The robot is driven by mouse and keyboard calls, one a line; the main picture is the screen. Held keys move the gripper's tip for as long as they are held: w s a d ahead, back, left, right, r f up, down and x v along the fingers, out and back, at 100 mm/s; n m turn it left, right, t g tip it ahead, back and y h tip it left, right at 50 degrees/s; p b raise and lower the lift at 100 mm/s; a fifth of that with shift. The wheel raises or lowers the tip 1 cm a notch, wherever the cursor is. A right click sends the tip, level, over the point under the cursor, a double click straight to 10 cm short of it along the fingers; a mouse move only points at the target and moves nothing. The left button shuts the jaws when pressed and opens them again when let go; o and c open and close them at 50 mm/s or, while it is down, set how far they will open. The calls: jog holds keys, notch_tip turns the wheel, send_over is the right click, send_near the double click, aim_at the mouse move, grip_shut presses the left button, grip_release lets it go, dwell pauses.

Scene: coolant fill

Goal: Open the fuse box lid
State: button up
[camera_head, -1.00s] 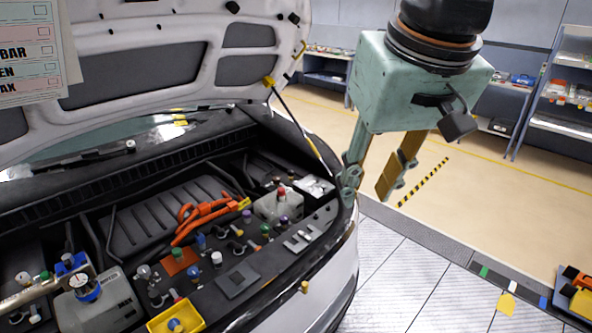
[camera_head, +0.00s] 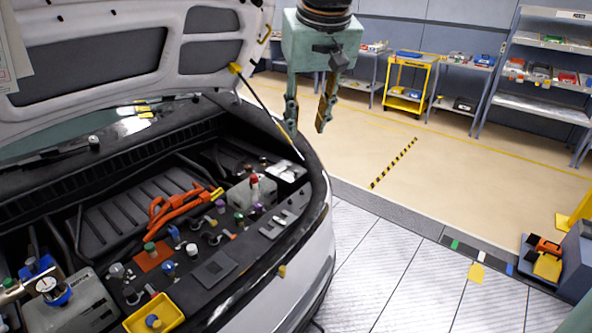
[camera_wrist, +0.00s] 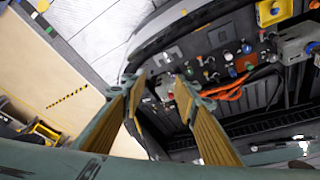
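My gripper (camera_head: 307,122) is open and empty, fingers pointing down, above the far right corner of the engine bay. In the wrist view its two fingers (camera_wrist: 162,80) are spread apart, with the bay's edge behind them. A dark box with a glossy, pale top (camera_head: 287,171) sits in that corner, below and left of the fingers. A flat dark plate with a smaller square on it (camera_head: 214,268) lies nearer the front. I cannot tell which of these is the fuse box; no lid stands visibly raised. The gripper touches nothing I can see.
A pale reservoir with a red cap (camera_head: 254,188) stands beside the glossy box. Orange cables (camera_head: 178,208) cross the bay. The raised hood (camera_head: 95,60) and its prop rod (camera_head: 262,105) are left of my gripper.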

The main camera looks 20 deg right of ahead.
jog(key=w+d+f, duration=0.1)
jog(key=w+f, duration=0.1)
jog(key=w, duration=0.4)
jog(key=w+d+f, duration=0.2)
jog(key=w+f, duration=0.1)
jog(key=w, duration=0.3)
jog(key=m+b, duration=0.2)
send_over(296, 171)
jog(key=s+a, duration=0.1)
jog(key=s, duration=0.5)
notch_tip(296, 171, down, 27)
jog(key=shift+w+a+r+h, duration=0.15)
jog(key=shift+a+r+h, duration=0.05)
jog(key=shift+h, duration=0.1)
jog(key=shift+b+x, duration=0.4)
jog(key=shift+x, duration=6.45)
jog(key=shift+w, duration=0.1)
jog(key=shift+c, duration=0.9)
grip_shut()
